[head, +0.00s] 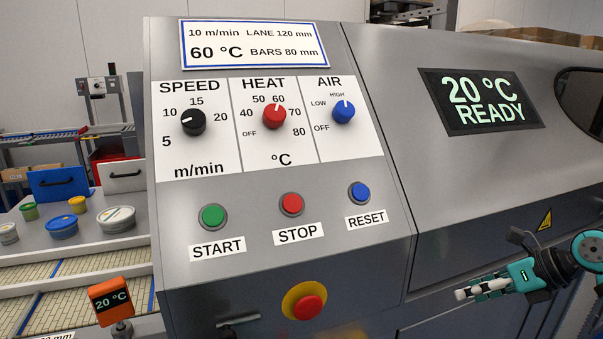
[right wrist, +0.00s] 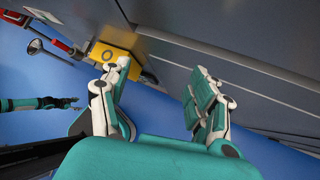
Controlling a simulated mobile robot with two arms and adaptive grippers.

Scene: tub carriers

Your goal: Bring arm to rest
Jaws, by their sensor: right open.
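My right gripper (head: 474,290) is at the lower right of the head view, in front of the machine's lower side. It also shows close up in the right wrist view (right wrist: 160,76), with its fingers spread and nothing between them. It is apart from the control panel (head: 290,265) and touches no button. In the head view my left gripper is not seen. In the right wrist view a teal arm with a dark end (right wrist: 62,103), apparently my left, shows small at the left edge; its jaws are too small to judge.
The panel has a black speed knob (head: 193,122), a red heat knob (head: 274,116) near 60 and a blue air knob (head: 344,112) near HIGH. An emergency stop (head: 308,306) sits low on it. The display (head: 480,101) reads 20 °C READY. Tubs (head: 116,219) stand at left.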

